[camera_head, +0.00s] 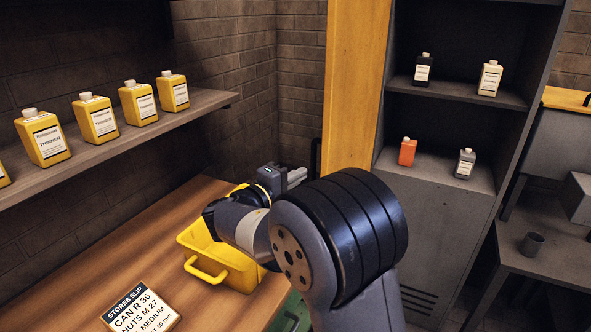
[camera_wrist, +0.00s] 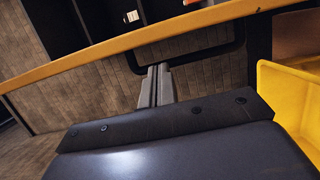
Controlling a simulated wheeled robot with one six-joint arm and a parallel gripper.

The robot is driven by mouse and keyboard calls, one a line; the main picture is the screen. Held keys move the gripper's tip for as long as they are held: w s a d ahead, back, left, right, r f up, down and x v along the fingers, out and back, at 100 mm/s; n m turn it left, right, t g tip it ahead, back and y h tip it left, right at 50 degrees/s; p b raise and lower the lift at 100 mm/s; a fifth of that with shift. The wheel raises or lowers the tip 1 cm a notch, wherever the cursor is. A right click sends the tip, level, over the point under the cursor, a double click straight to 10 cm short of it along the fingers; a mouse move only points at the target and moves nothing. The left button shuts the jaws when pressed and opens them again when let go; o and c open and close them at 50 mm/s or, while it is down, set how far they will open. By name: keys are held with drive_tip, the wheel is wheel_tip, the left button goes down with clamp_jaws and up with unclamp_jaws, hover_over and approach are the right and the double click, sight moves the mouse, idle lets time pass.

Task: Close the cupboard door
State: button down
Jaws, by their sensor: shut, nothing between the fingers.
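The cupboard (camera_head: 440,225) is dark grey and stands at the right in the head view. Its yellow door (camera_head: 355,85) stands open at the cupboard's left side, so the shelves show. A black handle (camera_head: 315,155) shows at the door's left edge. My gripper (camera_head: 303,174) is shut and empty, close to this handle. In the wrist view my gripper (camera_wrist: 158,70) points towards the door's yellow edge (camera_wrist: 75,65), with the dark handle (camera_wrist: 262,65) around and beyond the fingertips. I cannot tell whether they touch. My arm hides the lower door.
A yellow bin (camera_head: 215,262) sits on the wooden bench (camera_head: 110,255) below my gripper, with a stores slip (camera_head: 140,308) near the front. A wall shelf (camera_head: 120,150) holds yellow thinner cans. Several bottles stand in the cupboard. A grey bench (camera_head: 560,250) is at the far right.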

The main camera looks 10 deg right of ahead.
drive_tip(key=p+x, duration=0.1)
drive_tip(key=x, duration=0.6)
drive_tip(key=shift+p, duration=0.3)
drive_tip(key=shift+d+f, duration=0.1)
drive_tip(key=shift+d, duration=0.05)
